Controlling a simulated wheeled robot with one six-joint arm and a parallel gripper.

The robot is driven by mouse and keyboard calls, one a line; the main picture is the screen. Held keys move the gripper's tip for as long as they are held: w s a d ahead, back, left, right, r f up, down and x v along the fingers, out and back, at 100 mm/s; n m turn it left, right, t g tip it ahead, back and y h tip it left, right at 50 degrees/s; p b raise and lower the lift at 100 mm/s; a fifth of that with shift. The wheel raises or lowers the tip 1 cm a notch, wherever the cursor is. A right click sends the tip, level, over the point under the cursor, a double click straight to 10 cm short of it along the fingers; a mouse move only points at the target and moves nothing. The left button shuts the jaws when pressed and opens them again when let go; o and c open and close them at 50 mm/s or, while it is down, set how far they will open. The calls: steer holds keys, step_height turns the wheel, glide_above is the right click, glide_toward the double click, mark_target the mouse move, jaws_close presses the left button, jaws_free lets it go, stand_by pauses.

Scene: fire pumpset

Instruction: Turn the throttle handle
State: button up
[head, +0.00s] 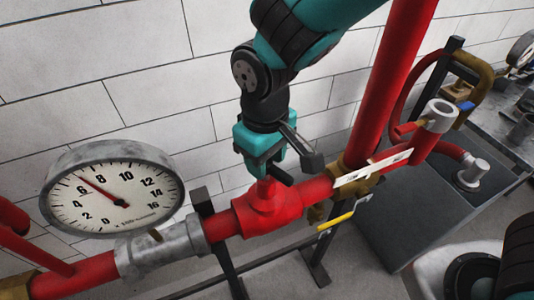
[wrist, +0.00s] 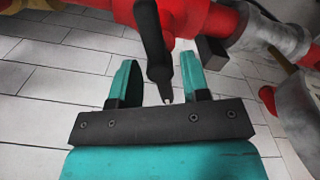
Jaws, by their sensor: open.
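A black handle (head: 281,173) sits on top of the red valve body (head: 267,207) in the pipe line; I take it to be the throttle handle. My gripper (head: 266,166) points down right above this valve, its teal fingers beside the handle. In the wrist view, the black handle (wrist: 151,38) reaches in from the top between the two open fingers of my gripper (wrist: 157,72). Gaps show on both sides of the handle, so the fingers do not appear closed on it. The gripper partly hides the handle's base in the head view.
A round pressure gauge (head: 113,192) stands at the left on the pipe. A thick red riser pipe (head: 390,80) rises right of my arm. A yellow lever (head: 336,221) hangs below the pipe. A grey cabinet (head: 410,215) is at the right; a tiled wall is behind.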

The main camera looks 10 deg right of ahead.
steer(key=shift+f, duration=0.1)
jaws_close()
steer(key=shift+n, duration=1.5)
jaws_free()
